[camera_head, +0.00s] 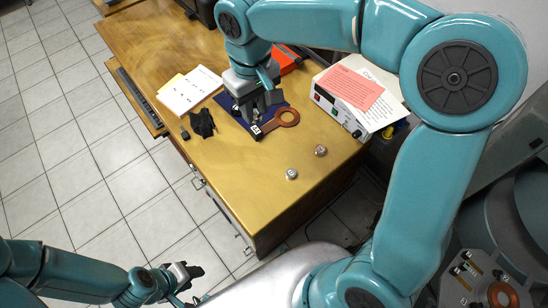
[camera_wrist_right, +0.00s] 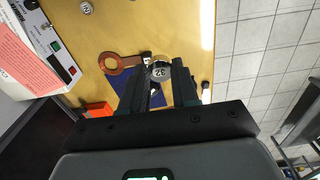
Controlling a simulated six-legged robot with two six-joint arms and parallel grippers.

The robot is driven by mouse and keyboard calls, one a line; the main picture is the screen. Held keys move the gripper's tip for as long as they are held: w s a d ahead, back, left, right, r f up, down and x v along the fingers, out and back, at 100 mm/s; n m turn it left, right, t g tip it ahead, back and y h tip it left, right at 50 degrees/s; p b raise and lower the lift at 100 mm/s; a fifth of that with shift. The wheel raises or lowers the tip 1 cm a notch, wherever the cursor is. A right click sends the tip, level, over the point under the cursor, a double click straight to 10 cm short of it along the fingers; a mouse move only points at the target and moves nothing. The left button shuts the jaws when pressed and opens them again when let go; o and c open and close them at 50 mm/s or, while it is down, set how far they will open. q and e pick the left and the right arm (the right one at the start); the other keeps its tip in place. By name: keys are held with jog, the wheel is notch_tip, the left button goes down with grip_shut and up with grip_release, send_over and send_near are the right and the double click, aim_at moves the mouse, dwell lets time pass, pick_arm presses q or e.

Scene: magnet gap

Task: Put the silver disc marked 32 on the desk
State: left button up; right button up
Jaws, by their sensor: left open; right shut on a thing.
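The silver disc marked 32 (camera_wrist_right: 160,70) is between the fingertips of my right gripper (camera_wrist_right: 160,82), which is shut on it. In the head view my right gripper (camera_head: 256,108) is over the blue mat (camera_head: 281,97) on the wooden desk (camera_head: 235,185), and the disc is hard to make out there. I cannot tell how far it is above the desk. My left gripper (camera_head: 184,278) is open and empty, off the desk at the lower left.
A silver disc (camera_head: 291,174) and a brownish disc (camera_head: 320,150) stand on the desk's near right. A white instrument box (camera_head: 340,112) carries papers at the right. The desk's front left is clear.

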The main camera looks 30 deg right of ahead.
aim_at(258, 117)
jog(key=f+b, duration=0.1)
jog(key=f, duration=0.1)
jog(key=s+f+b, duration=0.1)
jog(key=f, duration=0.1)
jog(key=shift+f, duration=0.2)
jog(key=f, duration=0.8)
jog(key=f+b, duration=0.1)
jog(key=f, duration=0.3)
jog(key=shift+w+f, duration=0.1)
jog(key=shift+w, duration=0.15)
notch_tip(258, 117, down, 4)
jog(key=shift+f+b, duration=0.15)
jog(key=shift+b, duration=0.2)
jog(key=shift+f, duration=0.25)
pick_arm(q)
notch_tip(258, 117, down, 5)
jog(key=shift+f, duration=0.15)
pick_arm(e)
jog(key=shift+r, duration=0.1)
jog(key=shift+s, duration=0.1)
jog(key=shift+f, duration=0.2)
jog(key=o, duration=1)
pick_arm(q)
jog(key=shift+f, duration=0.15)
